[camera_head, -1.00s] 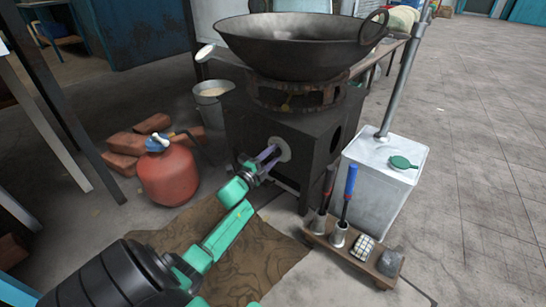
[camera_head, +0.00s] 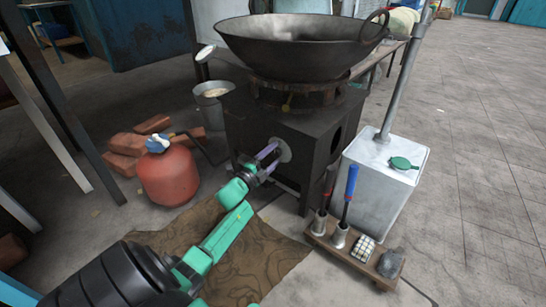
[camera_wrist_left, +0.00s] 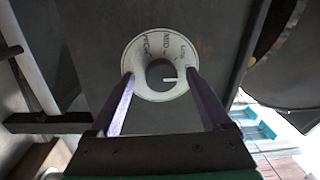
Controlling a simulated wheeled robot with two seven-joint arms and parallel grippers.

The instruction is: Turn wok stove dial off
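The dark stove (camera_head: 300,135) carries a large black wok (camera_head: 300,50) on its burner ring. The round pale dial (camera_head: 284,150) is on the stove's front face. In the left wrist view the dial (camera_wrist_left: 160,88) is a white ring with printed labels, including MID, around a grey centre with a white pointer mark at its lower right. My left gripper (camera_head: 272,158) is at the dial. In the wrist view its two purple fingers (camera_wrist_left: 160,76) are spread wide, one on each side of the dial's centre. My right gripper is not in view.
A red gas cylinder (camera_head: 168,176) and bricks (camera_head: 125,145) stand left of the stove. A white metal can (camera_head: 383,185) stands right of it. A wooden rack (camera_head: 350,255) with handled tools is in front right. Open floor lies at the far right.

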